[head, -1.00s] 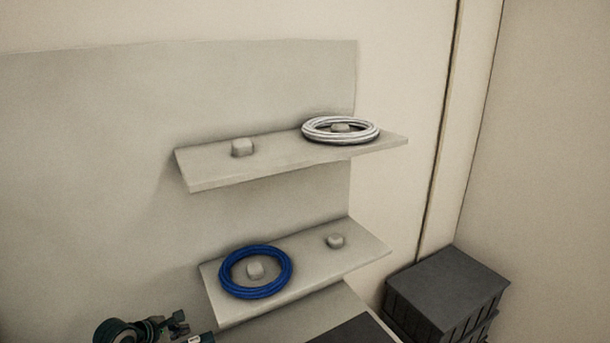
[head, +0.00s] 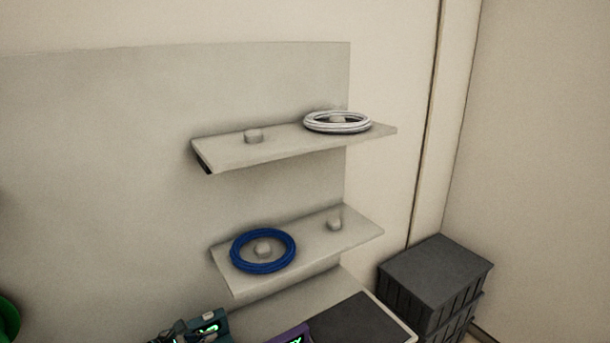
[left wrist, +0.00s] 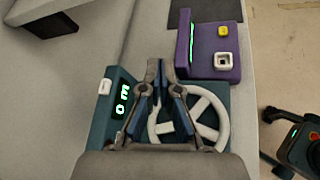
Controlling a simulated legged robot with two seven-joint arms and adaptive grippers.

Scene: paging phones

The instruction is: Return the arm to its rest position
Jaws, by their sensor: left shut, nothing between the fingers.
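My left gripper (left wrist: 165,76) shows in the left wrist view with its two dark fingers drawn together and nothing held. It is in front of a teal device with a green-lit display (left wrist: 122,106) and a white spoked wheel (left wrist: 205,122). The fingers hide part of this device; I cannot tell whether they touch it. The teal device (head: 207,327) is also at the bottom of the head view. In that view only a small dark part, perhaps of my left gripper, shows at the bottom edge. My right gripper is not in view.
A purple device (left wrist: 212,52) stands beside the teal one. Two wall shelves hold a white coil (head: 337,128) on the upper and a blue coil (head: 236,251) on the lower, each around a peg. Dark crates (head: 432,277) stand at the right.

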